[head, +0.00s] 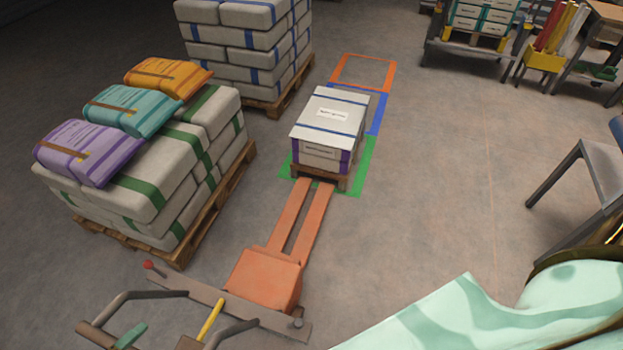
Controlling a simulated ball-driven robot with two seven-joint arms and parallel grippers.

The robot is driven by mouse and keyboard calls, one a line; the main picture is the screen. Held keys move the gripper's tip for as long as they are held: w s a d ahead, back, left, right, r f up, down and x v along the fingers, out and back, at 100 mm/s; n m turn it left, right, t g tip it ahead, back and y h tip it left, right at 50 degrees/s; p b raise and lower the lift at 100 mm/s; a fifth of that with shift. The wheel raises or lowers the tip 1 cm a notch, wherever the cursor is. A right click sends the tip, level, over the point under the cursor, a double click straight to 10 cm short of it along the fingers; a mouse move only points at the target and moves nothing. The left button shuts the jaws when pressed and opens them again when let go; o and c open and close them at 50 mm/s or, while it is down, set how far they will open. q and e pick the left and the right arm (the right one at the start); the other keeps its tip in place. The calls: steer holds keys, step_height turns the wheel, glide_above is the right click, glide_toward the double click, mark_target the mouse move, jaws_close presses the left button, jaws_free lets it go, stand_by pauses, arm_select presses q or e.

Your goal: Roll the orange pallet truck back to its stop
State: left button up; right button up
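The orange pallet truck (268,277) stands in the lower middle of the head view. Its two forks (290,215) point away toward a small wooden pallet (338,182) carrying a white stack (328,120) with blue and purple bands. The forks meet the pallet's near edge; I cannot tell whether they reach under it. The truck's handle (125,296), with grey curved arms and a yellow lever (211,319), is at the bottom left, partly cut off. A long brown bar (190,289) lies across the truck's near end; I cannot tell whether it is the stop. Neither gripper shows.
The floor between is clear.

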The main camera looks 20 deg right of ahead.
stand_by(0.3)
arm_select(q)
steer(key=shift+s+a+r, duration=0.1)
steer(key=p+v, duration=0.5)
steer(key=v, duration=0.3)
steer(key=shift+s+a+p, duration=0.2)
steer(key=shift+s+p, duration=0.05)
steer(key=shift+p, duration=0.1)
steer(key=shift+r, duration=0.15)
